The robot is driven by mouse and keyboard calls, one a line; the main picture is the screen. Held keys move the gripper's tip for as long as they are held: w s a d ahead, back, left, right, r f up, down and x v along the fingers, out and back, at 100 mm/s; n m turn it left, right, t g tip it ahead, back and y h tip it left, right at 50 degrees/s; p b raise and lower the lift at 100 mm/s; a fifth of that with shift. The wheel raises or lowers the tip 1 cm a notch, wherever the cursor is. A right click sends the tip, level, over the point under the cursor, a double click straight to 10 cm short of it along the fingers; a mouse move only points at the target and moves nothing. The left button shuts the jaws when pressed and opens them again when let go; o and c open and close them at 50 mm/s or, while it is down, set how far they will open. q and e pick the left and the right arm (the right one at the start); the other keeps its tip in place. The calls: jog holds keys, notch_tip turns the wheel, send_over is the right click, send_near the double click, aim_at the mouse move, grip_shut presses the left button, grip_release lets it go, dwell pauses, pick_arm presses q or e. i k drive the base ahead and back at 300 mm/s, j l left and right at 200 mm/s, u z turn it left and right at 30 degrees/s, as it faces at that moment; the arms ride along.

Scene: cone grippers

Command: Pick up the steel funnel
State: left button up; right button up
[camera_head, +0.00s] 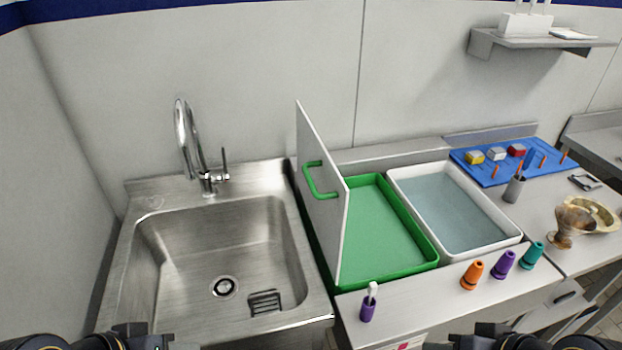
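I cannot make out a steel funnel for certain in the head view. A small grey metal cup-like piece (514,189) stands right of the white basin, with an orange tip above it. My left gripper (142,336) shows only in part at the bottom left edge, in front of the sink. My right gripper (478,336) shows only in part at the bottom edge, in front of the counter. Both are cut off by the frame, so their fingers cannot be judged. Neither visibly touches any object.
A steel sink (160,290) is at left. An upright white panel with a green handle (322,183) stands beside a green tray (432,258) and a water-filled white basin (515,237).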

aim_at(573, 220)
jog(key=z, duration=1.7)
jog(key=u, duration=0.45)
jog(key=j+u, duration=0.15)
jog(key=u, duration=0.7)
jog(key=l+u, duration=0.1)
jog(key=u, duration=0.25)
jog(key=l+u, duration=0.1)
jog(key=u, duration=0.25)
jog(key=l+u, duration=0.1)
jog(key=u, duration=0.25)
jog(key=k+l+u, duration=0.25)
jog(key=l, duration=0.15)
jog(key=k+l+u, duration=0.1)
jog(key=l+u, duration=0.2)
jog(key=l, duration=0.15)
jog(key=k+l+u, duration=0.25)
jog(key=k+l, duration=0.15)
jog(key=l, duration=0.25)
jog(key=k+l, duration=0.2)
jog(key=l, duration=0.2)
jog(key=k+l, duration=0.15)
jog(key=l, duration=0.3)
jog(key=k+l+u, duration=0.1)
jog(key=l, duration=0.3)
jog(key=k+l, duration=0.25)
jog(key=l, duration=0.15)
